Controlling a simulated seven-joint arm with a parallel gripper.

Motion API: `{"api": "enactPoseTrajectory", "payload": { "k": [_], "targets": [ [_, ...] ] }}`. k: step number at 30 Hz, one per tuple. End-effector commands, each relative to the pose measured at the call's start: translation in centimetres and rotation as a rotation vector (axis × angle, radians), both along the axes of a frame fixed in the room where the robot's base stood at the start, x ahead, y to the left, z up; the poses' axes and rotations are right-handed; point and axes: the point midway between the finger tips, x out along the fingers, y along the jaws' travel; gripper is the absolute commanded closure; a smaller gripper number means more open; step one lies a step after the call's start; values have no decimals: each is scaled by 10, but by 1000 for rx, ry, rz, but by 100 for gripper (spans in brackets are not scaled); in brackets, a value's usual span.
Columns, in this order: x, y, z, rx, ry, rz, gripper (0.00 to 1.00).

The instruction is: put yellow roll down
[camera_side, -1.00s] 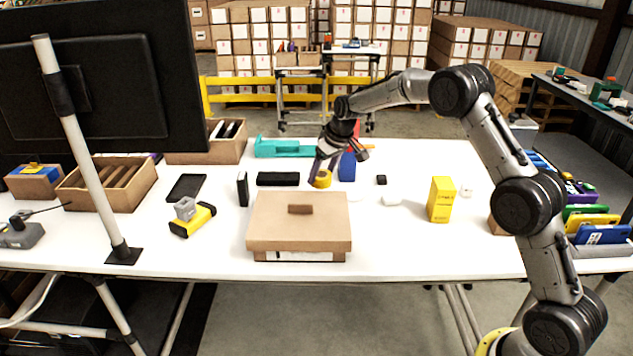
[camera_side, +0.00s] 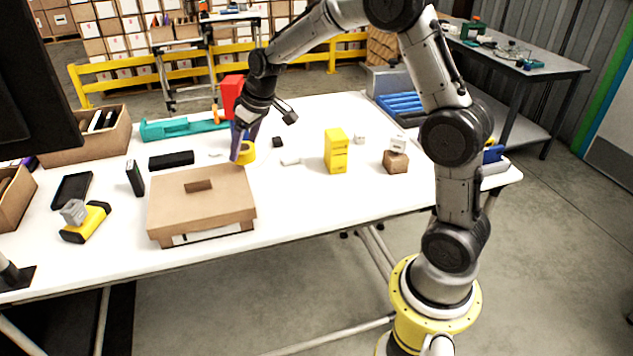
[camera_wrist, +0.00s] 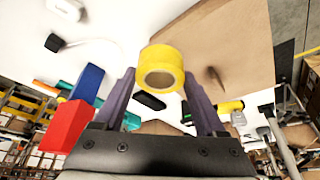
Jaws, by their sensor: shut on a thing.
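The yellow roll (camera_side: 247,152) is at the tips of my gripper (camera_side: 240,150), at or just above the white table, by the back right corner of the cardboard box. In the wrist view the roll (camera_wrist: 161,68) sits between the two purple-grey fingertips (camera_wrist: 160,78), its round opening facing the camera. My gripper is shut on it. The side view does not show clearly whether the roll touches the table.
The closed cardboard box (camera_side: 203,200) is in front of the roll. A blue block (camera_wrist: 87,83) and a red block (camera_wrist: 67,126) stand close to my gripper. A yellow carton (camera_side: 336,151) stands to the right.

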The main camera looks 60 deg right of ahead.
Motion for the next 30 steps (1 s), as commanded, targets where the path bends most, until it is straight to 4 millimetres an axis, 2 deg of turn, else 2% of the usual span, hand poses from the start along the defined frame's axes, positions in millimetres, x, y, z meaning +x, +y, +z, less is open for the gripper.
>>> {"api": "enactPoseTrajectory", "payload": {
  "k": [4, 15, 24, 30],
  "targets": [
    [-44, 1, -5, -1, -2, 2, 88],
    [-157, -15, 8, -1, -4, -86, 88],
    [-241, -16, 11, -2, -5, -193, 88],
    [-287, -13, 8, -2, -5, -279, 88]
  ]
}}
